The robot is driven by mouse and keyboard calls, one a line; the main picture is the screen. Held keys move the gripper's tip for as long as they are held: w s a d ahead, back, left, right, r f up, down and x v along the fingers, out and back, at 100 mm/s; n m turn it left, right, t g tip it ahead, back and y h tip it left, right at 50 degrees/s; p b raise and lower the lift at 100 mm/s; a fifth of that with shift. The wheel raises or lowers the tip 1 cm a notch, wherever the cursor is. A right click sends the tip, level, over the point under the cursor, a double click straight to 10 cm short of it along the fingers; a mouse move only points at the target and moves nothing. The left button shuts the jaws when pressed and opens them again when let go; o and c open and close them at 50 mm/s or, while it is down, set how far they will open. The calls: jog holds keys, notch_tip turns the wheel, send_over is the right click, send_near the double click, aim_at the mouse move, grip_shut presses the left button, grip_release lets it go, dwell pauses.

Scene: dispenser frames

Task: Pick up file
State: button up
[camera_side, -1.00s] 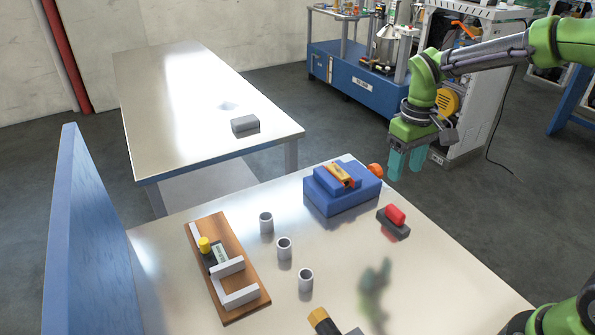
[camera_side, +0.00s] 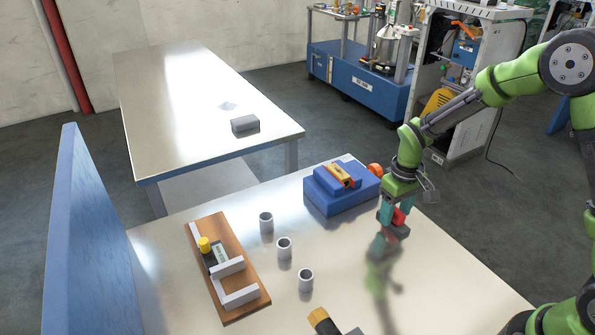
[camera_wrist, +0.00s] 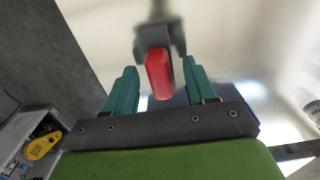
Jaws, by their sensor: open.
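A red piece (camera_side: 399,217) sits on a dark grey block near the right edge of the near table. No part is marked as a file; this red piece may be it. In the wrist view the red piece (camera_wrist: 158,75) shows between the two teal fingers, with its grey part beyond. My gripper (camera_side: 392,231) points down around it. The fingers are apart, with gaps to the red piece on both sides in the wrist view (camera_wrist: 160,68). In the side view the fingers partly hide the block.
A blue stepped block (camera_side: 335,200) with an orange-yellow piece on top stands just left of my gripper. An orange round thing (camera_side: 376,170) is behind it. Several grey cylinders (camera_side: 284,248) and a wooden board (camera_side: 220,240) stand further left. A yellow-black handle (camera_side: 321,319) is at the front.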

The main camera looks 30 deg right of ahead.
aim_at(396, 209)
grip_shut()
dwell(0.3)
jog(key=shift+r, duration=0.1)
jog(key=shift+r, duration=0.55)
notch_tip(396, 209, up, 3)
jog(key=shift+f, duration=0.2)
jog(key=s, duration=1)
jog(key=s+r, duration=0.1)
jog(key=s, duration=0.5)
jog(key=shift+a, duration=0.1)
